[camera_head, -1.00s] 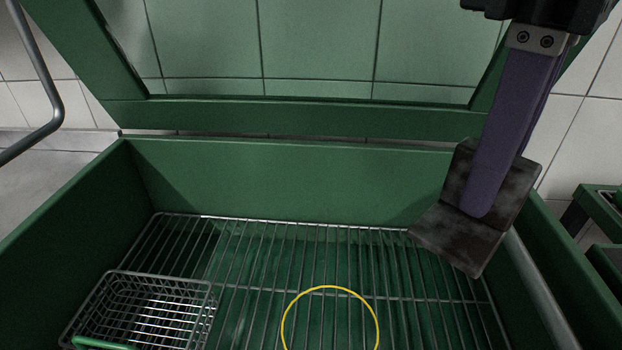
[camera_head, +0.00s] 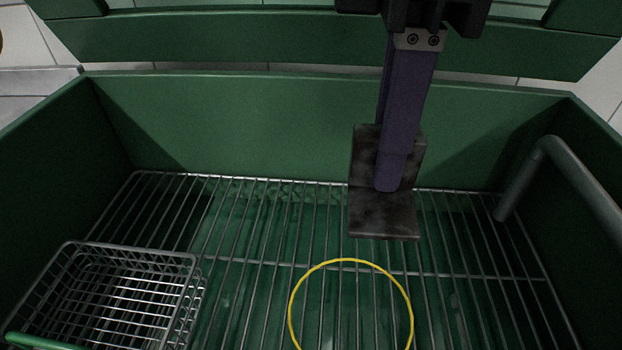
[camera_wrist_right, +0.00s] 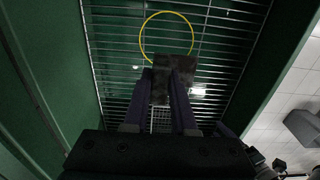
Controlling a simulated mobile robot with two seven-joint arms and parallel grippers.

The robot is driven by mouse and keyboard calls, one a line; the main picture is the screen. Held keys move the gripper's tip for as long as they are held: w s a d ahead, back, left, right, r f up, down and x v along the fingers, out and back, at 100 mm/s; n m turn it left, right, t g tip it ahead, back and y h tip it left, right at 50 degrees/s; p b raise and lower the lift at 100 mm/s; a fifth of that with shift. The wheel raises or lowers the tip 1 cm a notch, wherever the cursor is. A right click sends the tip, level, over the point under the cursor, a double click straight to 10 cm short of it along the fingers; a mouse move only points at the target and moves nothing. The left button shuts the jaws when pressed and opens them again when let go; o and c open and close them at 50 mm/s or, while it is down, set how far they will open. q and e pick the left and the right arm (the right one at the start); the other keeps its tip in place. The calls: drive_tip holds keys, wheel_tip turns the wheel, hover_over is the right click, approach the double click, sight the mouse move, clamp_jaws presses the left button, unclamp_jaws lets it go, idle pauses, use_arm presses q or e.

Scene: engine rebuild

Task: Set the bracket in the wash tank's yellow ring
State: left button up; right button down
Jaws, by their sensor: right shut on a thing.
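The bracket (camera_head: 385,217) is a dark, stained, L-shaped metal piece. My right gripper (camera_head: 390,185) points down and is shut on its upright plate, with the foot plate toward the camera. The bracket hangs inside the wash tank (camera_head: 250,125), above the wire rack. The yellow ring (camera_head: 351,261) lies on the rack, in front of the bracket in the head view; its near edge is cut off. In the right wrist view the bracket (camera_wrist_right: 174,66) overlaps the near edge of the yellow ring (camera_wrist_right: 143,33). My left gripper is not in view.
A wire basket (camera_head: 130,255) with a green handle stands on the rack at the left. A grey pipe (camera_head: 580,185) bends over the tank's right side. The green lid (camera_head: 200,40) stands open behind. The rack (camera_head: 470,275) is bare right of the ring.

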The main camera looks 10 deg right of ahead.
use_arm(q)
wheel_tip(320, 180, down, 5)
drive_tip(key=b, duration=0.4)
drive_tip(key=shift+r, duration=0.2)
use_arm(e)
wheel_tip(320, 180, down, 16)
drive_tip(key=shift+w+a+r, duration=0.1)
drive_tip(key=shift+r, duration=0.1)
use_arm(q)
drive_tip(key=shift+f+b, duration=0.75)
drive_tip(key=shift+b, duration=0.25)
use_arm(e)
wheel_tip(320, 180, down, 4)
drive_tip(key=shift+f, duration=0.2)
drive_tip(key=c, duration=0.7)
unclamp_jaws()
